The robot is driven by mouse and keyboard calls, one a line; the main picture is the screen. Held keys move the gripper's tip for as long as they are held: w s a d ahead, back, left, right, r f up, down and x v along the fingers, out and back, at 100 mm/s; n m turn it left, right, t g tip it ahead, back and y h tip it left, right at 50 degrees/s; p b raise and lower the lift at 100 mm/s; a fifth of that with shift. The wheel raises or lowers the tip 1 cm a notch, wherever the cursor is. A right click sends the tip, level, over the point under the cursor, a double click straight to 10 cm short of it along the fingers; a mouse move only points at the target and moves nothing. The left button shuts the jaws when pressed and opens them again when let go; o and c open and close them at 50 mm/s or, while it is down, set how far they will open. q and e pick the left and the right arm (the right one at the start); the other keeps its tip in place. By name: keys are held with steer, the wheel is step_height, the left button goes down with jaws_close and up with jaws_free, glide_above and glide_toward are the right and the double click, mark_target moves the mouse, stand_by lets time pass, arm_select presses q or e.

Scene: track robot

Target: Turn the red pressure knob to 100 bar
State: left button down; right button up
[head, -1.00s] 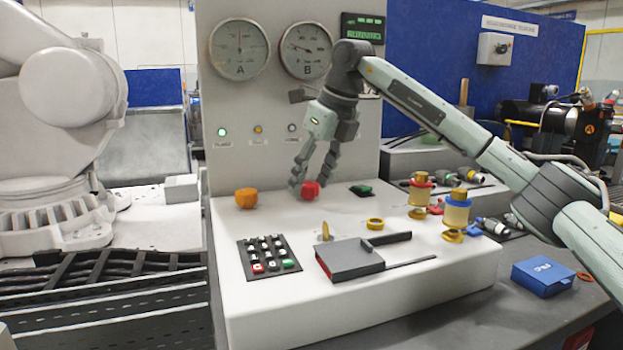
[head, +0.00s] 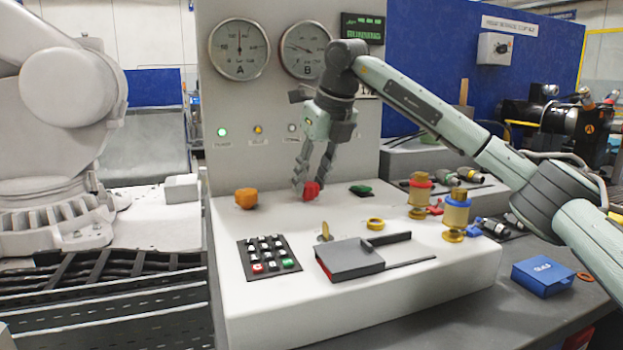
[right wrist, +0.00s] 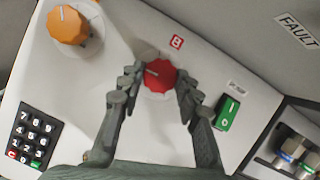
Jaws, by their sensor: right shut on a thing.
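The red knob (head: 312,190) sits on the white console top near its back panel, below gauge B (head: 304,50). My right gripper (head: 307,187) comes down from above and is shut on the red knob, one finger on each side. In the right wrist view the red knob (right wrist: 160,75) lies between the fingertips, with a pale pointer line toward its left and a red "B" label above it. The needle of gauge B points to the upper left; its numbers are too small to read surely. My left gripper is not in view.
An orange knob (head: 246,198) stands left of the red one, and a green switch (head: 361,189) to its right. A keypad (head: 269,257), a grey hinged box (head: 349,259) and a yellow ring (head: 375,224) lie nearer the front. Gauge A (head: 239,49) is on the panel.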

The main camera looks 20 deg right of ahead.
steer(key=m, duration=0.1)
steer(key=m+h, duration=0.1)
steer(key=m, duration=0.1)
steer(key=m+h, duration=0.1)
steer(key=m, duration=0.1)
steer(key=shift+a, duration=0.25)
steer(key=m+h, duration=0.1)
steer(key=m, duration=0.2)
steer(key=m+h, duration=0.1)
steer(key=m, duration=0.2)
steer(key=shift+w+a+m+g, duration=0.1)
steer(key=shift+a+m+g, duration=0.05)
steer(key=shift+m+g, duration=0.2)
steer(key=shift+h, duration=0.3)
steer(key=o, duration=1.2)
steer(key=shift+c, duration=0.2)
steer(key=v, duration=1.2)
